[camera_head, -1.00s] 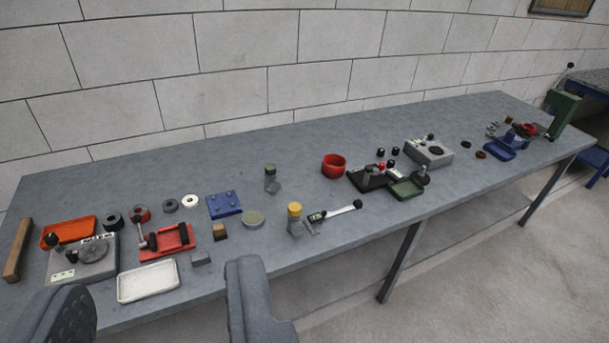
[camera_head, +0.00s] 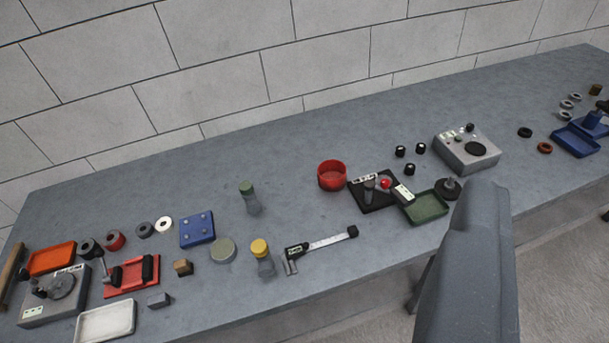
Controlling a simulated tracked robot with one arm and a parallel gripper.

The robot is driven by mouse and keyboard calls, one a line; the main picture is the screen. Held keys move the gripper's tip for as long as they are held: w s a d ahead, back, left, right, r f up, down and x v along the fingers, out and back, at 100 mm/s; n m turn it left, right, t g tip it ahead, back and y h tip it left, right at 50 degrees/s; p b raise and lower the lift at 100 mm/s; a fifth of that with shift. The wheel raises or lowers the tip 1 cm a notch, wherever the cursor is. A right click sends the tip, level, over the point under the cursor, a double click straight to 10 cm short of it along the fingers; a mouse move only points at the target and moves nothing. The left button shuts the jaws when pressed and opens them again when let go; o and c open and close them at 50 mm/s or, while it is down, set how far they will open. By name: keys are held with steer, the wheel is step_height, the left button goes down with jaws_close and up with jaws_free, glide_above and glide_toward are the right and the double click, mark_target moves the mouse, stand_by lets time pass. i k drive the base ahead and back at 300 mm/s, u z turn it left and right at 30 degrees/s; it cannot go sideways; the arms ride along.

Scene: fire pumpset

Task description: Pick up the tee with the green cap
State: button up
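The tee with the green cap (camera_head: 249,199) stands on the grey workbench (camera_head: 120,190), near its middle. Its cap is dark green and its body is grey. A similar grey fitting with a yellow cap (camera_head: 262,258) stands nearer the front edge. One dark grey finger of my gripper (camera_head: 466,265) shows large at the lower right, well to the right of the tee. No second finger shows beside it and nothing is held against it, so the gripper looks open and empty. The other finger is out of frame.
Between the tee and the yellow-capped fitting lies a round grey-green disc (camera_head: 223,250). A blue plate (camera_head: 197,229) is left of the tee, a red bowl (camera_head: 332,175) right, a caliper (camera_head: 322,245) in front. The bench behind the tee is clear up to the block wall (camera_head: 240,60).

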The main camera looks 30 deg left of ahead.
mark_target(253, 207)
steer(key=u, duration=0.25)
steer(key=i, duration=1.3)
steer(key=u, duration=0.7)
